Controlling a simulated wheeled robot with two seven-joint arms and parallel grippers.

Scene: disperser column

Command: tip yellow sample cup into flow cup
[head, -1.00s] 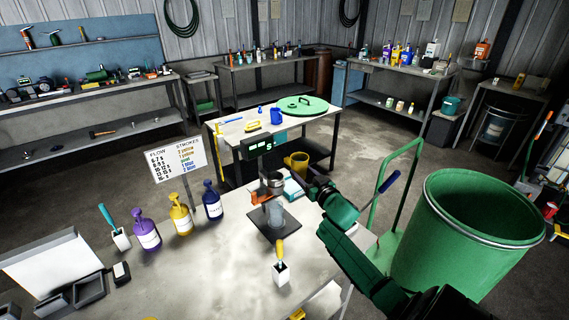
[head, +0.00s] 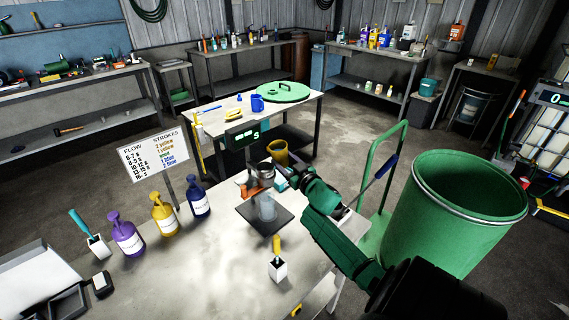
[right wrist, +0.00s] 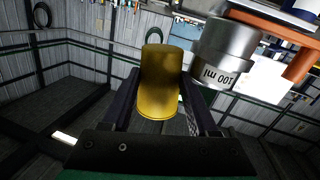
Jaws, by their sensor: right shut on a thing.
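The yellow sample cup (right wrist: 161,85) sits between the two dark fingers of my right gripper (right wrist: 155,95), which is shut on it. In the right wrist view its axis is close to parallel with that of the grey metal flow cup (right wrist: 224,55), marked 100 ml, just to its right. The two are apart in that picture. My left gripper is not in view.
A clear beaker (head: 267,207) stands on the dark base plate under the flow cup. Purple, yellow and blue pump bottles (head: 197,196) stand left. A large green drum (head: 455,215) stands right.

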